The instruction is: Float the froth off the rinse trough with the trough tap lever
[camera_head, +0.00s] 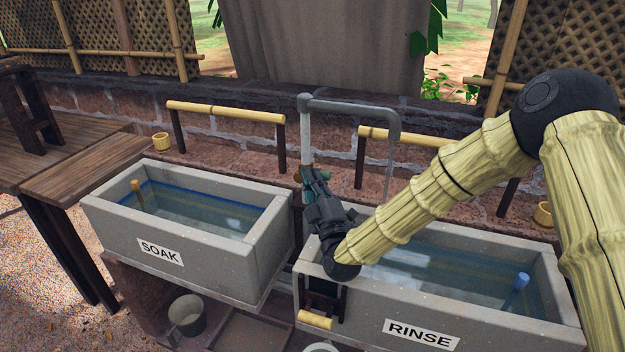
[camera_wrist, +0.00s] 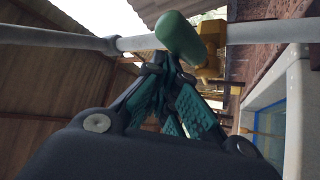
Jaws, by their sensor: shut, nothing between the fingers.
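The rinse trough (camera_head: 455,316), a grey stone basin labelled RINSE, stands at the right with bluish water (camera_head: 440,268) in it. I cannot make out froth clearly; my arm hides part of the surface. A grey pipe (camera_head: 350,105) rises behind the trough and bends over toward it. In the wrist view, the brass tap (camera_wrist: 212,50) sits on the pipe with its green lever (camera_wrist: 180,38) just ahead of my fingertips. My gripper (camera_head: 313,175) is shut and empty at the tap; it also shows in the wrist view (camera_wrist: 164,62). Whether it touches the lever, I cannot tell.
The soak trough (camera_head: 210,262) stands at the left, with a wooden table (camera_head: 85,170) beyond it. Bamboo rails (camera_head: 225,112) stand behind the troughs along a low stone wall. A blue-topped peg (camera_head: 520,283) stands in the rinse trough's right end.

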